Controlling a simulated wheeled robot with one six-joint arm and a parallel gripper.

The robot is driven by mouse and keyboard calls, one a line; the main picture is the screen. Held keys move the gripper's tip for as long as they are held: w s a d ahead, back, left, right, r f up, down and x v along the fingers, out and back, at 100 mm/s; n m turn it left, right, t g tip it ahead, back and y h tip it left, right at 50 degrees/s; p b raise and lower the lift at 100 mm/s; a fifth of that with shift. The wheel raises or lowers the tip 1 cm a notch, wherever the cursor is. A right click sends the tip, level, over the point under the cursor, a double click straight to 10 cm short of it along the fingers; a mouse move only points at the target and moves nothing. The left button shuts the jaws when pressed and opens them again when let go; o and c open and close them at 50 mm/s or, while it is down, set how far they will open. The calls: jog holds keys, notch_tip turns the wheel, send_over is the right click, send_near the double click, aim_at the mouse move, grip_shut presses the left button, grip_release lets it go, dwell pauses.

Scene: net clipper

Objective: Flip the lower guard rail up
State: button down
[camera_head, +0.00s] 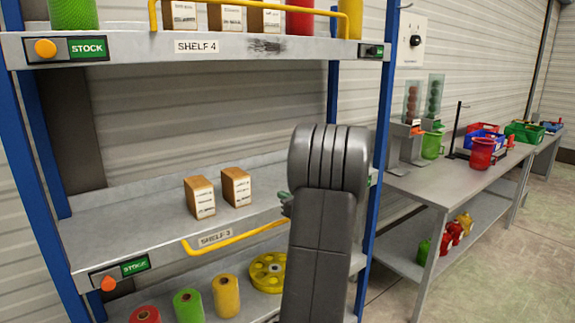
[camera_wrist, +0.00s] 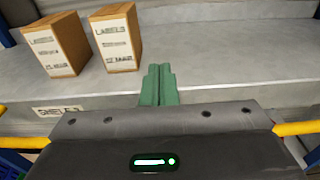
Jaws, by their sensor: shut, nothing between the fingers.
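The lower guard rail (camera_head: 232,236) is a yellow bar at the front of the SHELF 3 board (camera_head: 150,232). It hangs down below the shelf surface, and its right part is hidden behind my arm. In the wrist view, pieces of yellow rail show at the left (camera_wrist: 18,140) and right (camera_wrist: 297,128), with the middle hidden by my gripper body. My gripper (camera_wrist: 157,80) has green fingers, shut and empty, pointing over the shelf's front edge. In the head view my gripper (camera_head: 285,197) is mostly hidden by my arm. Contact with the rail cannot be told.
Two label boxes, left (camera_head: 200,197) and right (camera_head: 236,187), stand on SHELF 3. The upper guard rail (camera_head: 254,5) stands raised on SHELF 4 (camera_head: 140,45). Spools and a yellow reel (camera_head: 267,272) sit below. A workbench (camera_head: 450,178) stands at right.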

jog(key=s+d+f+b, duration=0.2)
jog(key=s+d+b, duration=0.1)
jog(key=s+d, duration=0.4)
jog(key=x, duration=0.2)
jog(key=a+p+x, duration=0.1)
jog(key=x, duration=0.2)
jog(key=s+r+p+x, duration=0.1)
jog(key=x, duration=0.2)
jog(key=shift+w+a, duration=0.2)
jog(key=shift+a, duration=0.1)
notch_tip(320, 180, up, 4)
jog(key=w+p, duration=0.1)
jog(key=p, duration=0.3)
jog(key=s+d+f+b, duration=0.2)
jog(key=s+f, duration=0.1)
jog(key=f, duration=0.4)
jog(key=shift+s+f, duration=0.15)
jog(key=shift+s, duration=0.25)
